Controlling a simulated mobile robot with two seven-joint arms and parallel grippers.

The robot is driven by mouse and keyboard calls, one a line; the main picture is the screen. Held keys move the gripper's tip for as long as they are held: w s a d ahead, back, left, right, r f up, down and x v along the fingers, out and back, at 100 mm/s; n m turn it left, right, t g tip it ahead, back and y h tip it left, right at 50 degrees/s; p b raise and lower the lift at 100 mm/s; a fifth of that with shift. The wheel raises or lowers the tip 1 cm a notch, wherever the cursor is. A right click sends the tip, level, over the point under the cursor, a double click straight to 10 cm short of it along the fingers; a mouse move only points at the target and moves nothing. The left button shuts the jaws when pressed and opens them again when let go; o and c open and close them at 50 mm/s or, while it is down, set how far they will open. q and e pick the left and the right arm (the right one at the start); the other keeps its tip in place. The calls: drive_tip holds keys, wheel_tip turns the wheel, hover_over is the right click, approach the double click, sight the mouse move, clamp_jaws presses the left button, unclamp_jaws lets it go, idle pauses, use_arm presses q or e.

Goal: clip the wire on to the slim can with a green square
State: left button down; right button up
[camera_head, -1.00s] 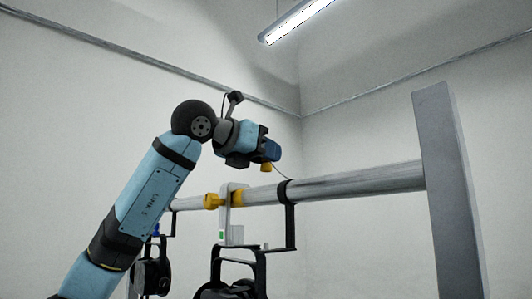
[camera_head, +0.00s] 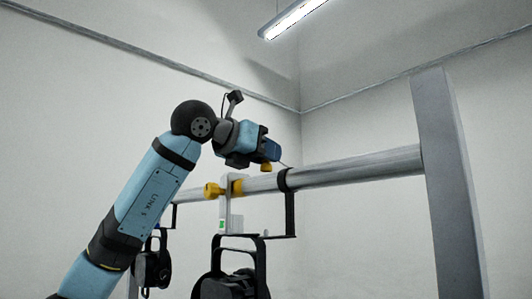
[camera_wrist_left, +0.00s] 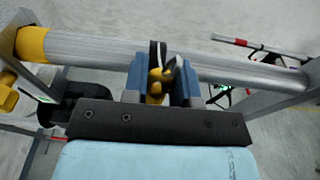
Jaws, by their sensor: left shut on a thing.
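My left gripper (camera_head: 272,158) is just above the horizontal pipe in the head view. In the left wrist view its two blue fingers (camera_wrist_left: 163,84) are shut on a small yellow clip (camera_wrist_left: 155,97). A black loop (camera_wrist_left: 158,56), apparently the wire, stands at the clip, in front of the pipe. A green square (camera_head: 221,225) shows on a pale plate (camera_head: 225,208) hanging from the pipe. My right gripper is out of view.
The pipe (camera_head: 350,167) runs to a grey post (camera_head: 450,190) at right. A yellow knob (camera_head: 212,190) sits on the pipe's left part. A black bracket (camera_head: 290,214) hangs right of the plate.

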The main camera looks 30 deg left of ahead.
sight(262, 171)
use_arm(q)
drive_tip(key=shift+f+b, duration=1.5)
drive_tip(key=shift+f, duration=0.45)
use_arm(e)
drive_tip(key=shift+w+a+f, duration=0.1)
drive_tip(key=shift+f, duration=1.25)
use_arm(q)
drive_tip(key=shift+f+b, duration=0.8)
drive_tip(key=shift+f, duration=0.2)
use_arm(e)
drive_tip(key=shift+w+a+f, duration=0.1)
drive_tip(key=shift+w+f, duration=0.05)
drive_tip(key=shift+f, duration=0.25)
use_arm(q)
drive_tip(key=shift+f+b, duration=1.4)
drive_tip(key=shift+f, duration=0.35)
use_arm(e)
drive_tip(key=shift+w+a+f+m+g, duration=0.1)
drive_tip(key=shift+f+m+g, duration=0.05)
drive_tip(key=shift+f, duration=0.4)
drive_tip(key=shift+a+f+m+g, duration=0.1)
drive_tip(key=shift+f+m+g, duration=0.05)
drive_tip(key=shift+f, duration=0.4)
use_arm(q)
drive_tip(key=shift+a, duration=0.15)
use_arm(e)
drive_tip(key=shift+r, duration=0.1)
